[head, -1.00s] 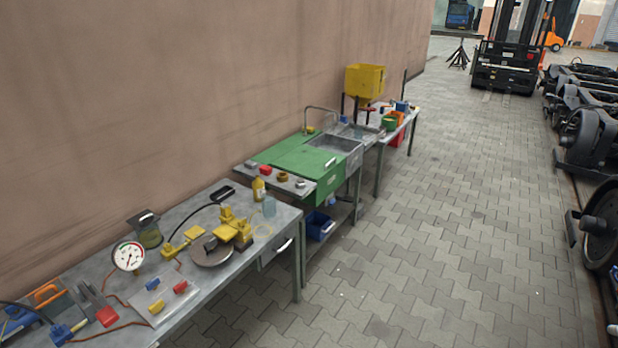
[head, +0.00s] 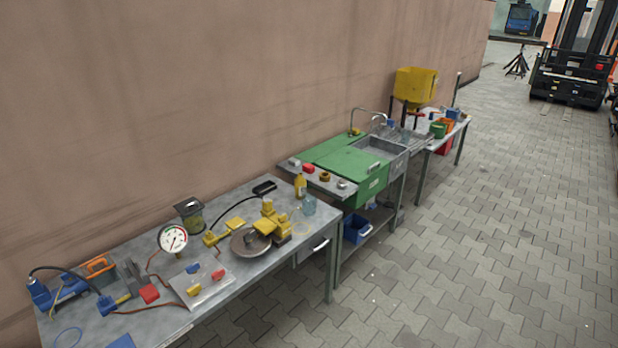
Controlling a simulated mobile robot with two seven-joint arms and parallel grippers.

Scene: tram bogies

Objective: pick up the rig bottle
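Several bottle-like things stand on the grey workbench (head: 130,300); I cannot tell for certain which is the rig bottle. A small yellow bottle (head: 300,187) stands upright near the bench's far right end. A pale bluish clear container (head: 308,206) stands close beside it, nearer the bench edge. A squat jar (head: 190,217) with a dark top and yellowish-green contents stands near the wall, behind the round white gauge (head: 173,239). Neither of my grippers is in view.
The bench also holds a yellow device with a grey disc (head: 250,242), a clear plate with coloured blocks (head: 201,285), and blue and orange tools (head: 97,267). Beyond it stand a green sink unit (head: 345,163) and a yellow hopper (head: 415,86). The paved floor (head: 470,260) at right is clear.

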